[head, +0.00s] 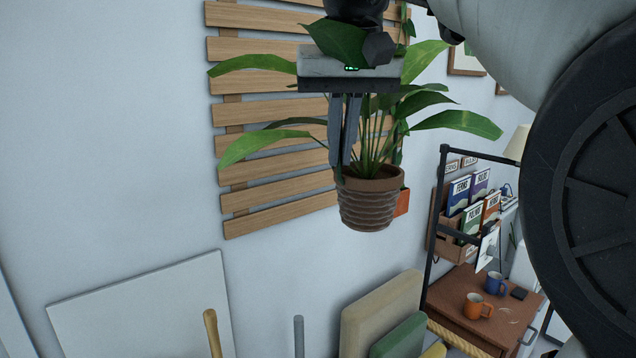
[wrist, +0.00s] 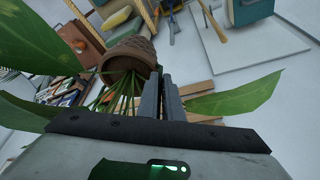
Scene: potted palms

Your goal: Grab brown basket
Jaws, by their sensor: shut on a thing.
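The brown basket (head: 368,208) is a ribbed, round pot with a leafy green plant (head: 375,135) growing out of it. It hangs upright in the air in front of the wall in the head view. My gripper (head: 343,165) points down from above, with its two fingers close together at the basket's left rim, shut on it. In the wrist view the basket (wrist: 130,50) shows beyond the fingers (wrist: 161,78), its open end towards me. Leaves and stems surround the fingers, and the exact contact at the rim is partly hidden.
A wooden slat panel (head: 262,140) hangs on the wall behind the plant. Below are cushion-like blocks (head: 380,308), tool handles (head: 212,330) and a white board (head: 140,310). A shelf at right holds books (head: 458,195), an orange mug (head: 475,305) and a blue mug (head: 495,283).

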